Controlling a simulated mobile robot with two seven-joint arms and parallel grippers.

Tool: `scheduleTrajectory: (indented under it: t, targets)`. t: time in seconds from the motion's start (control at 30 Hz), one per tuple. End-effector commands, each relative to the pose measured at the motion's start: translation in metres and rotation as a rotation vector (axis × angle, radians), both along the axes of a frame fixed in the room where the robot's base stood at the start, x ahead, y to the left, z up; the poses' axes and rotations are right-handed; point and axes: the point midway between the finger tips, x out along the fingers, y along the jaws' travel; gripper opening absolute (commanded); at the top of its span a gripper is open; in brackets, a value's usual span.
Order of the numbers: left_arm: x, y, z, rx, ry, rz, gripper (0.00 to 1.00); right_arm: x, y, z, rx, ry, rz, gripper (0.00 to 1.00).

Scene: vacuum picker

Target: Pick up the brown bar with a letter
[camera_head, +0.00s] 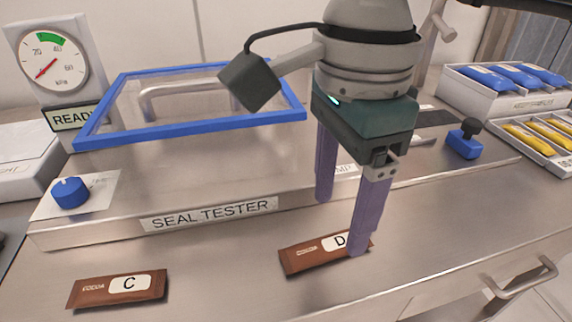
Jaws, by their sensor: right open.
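Two brown bars with letter labels lie flat on the metal counter in the head view. The bar marked C (117,289) is at the lower left. The bar marked D (312,256) is at the lower middle, its right end partly hidden by a finger of my right gripper. My right gripper (340,225) has two purple fingers, spread apart and pointing down with nothing between them. One finger is in front of bar D's right end; the other is farther back, near the seal tester's front edge. I cannot tell whether the near finger touches the bar. My left gripper is not in view.
A seal tester (100,222) with a blue-framed lid (190,132), blue knob (70,192) and gauge (47,62) stands behind the bars. Trays of blue packets (487,78) and yellow packets (523,137) are at right. The counter between the bars is clear.

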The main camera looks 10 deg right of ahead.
Motion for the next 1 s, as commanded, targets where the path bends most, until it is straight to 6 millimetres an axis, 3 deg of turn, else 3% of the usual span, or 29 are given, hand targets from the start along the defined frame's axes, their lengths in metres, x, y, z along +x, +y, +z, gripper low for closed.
scheduleTrajectory:
  t: [0.4, 0.7, 1.0]
  targets:
    - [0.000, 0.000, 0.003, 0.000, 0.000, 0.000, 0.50, 0.005, 0.000, -0.053, 0.003, 0.002, -0.001, 0.75]
    - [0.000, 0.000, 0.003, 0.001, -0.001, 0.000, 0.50, 0.006, 0.000, -0.057, 0.003, -0.001, 0.001, 0.74]
    - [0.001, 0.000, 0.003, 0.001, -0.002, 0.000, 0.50, 0.006, 0.000, -0.057, 0.004, -0.001, 0.000, 0.40]
